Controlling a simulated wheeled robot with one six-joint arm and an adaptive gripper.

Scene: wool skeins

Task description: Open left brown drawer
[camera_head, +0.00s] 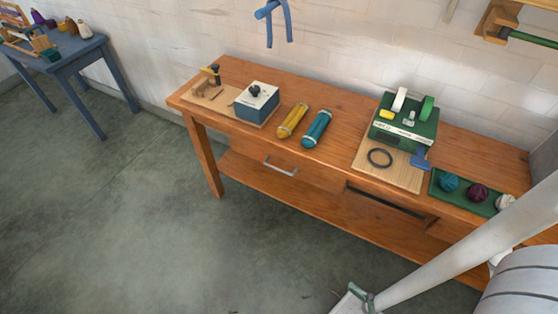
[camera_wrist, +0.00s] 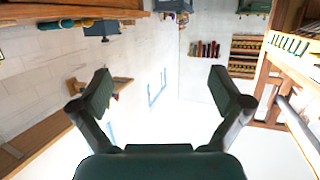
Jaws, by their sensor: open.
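The left brown drawer (camera_head: 262,158) is in the front of the wooden workbench in the head view. It looks shut, flush with the bench front, and has a pale metal handle (camera_head: 281,167). My gripper (camera_wrist: 164,95) is open in the wrist view, with two dark fingers wide apart and nothing between them. In the head view my pale arm comes in from the right, and its end near the bottom edge is partly cut off by the frame. It is apart from the drawer, in front of the bench and to the right of the handle.
The workbench (camera_head: 240,75) carries yellow and teal skeins, a blue box, a green device and a green tray (camera_head: 463,199) of wool balls. A dark slot (camera_head: 385,202) is right of the drawer. A blue table (camera_head: 60,62) stands far left. Floor (camera_head: 130,220) before the bench is clear.

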